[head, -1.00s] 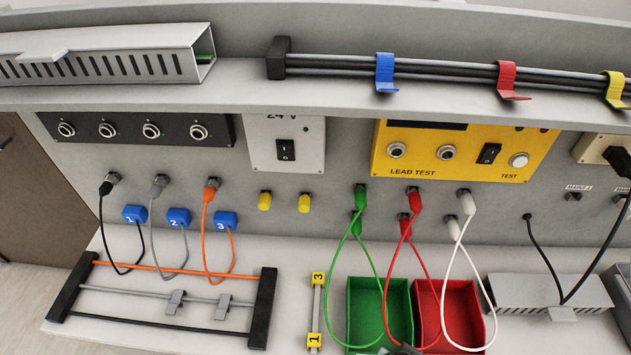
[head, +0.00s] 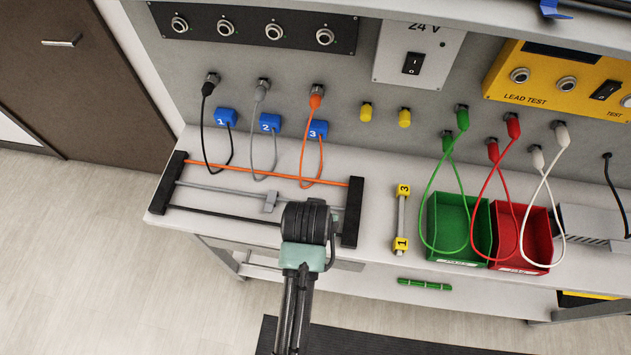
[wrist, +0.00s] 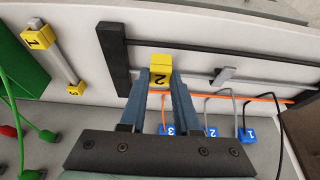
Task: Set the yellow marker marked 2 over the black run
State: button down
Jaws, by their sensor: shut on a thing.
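My gripper (wrist: 160,82) is shut on the yellow marker marked 2 (wrist: 160,74), which sits between its fingertips in the wrist view. In the head view my gripper (head: 308,222) is over the right part of the wire rack and hides the marker. The black run (head: 222,214) is the rack's front bar; in the wrist view it (wrist: 215,50) passes just above the marker in the picture. The marker appears in front of the grey run (wrist: 270,83). Its height above the bars I cannot tell.
Dark end blocks (head: 353,212) bound the rack. The orange run (head: 265,171) lies at the back. A grey clip (head: 270,201) sits on the grey run. A rod with yellow markers 3 (head: 403,190) and 1 (head: 401,243) stands right, beside green (head: 484,218) and red bins (head: 540,232).

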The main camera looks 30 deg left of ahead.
jog(key=shift+f, duration=2.35)
jog(key=shift+s+f, duration=0.3)
jog(key=shift+f, duration=0.3)
jog(key=c, duration=0.6)
grip_release()
jog(key=shift+s, duration=0.1)
jog(key=shift+r, duration=0.7)
jog(key=v, duration=1.1)
jog(key=shift+r, duration=0.4)
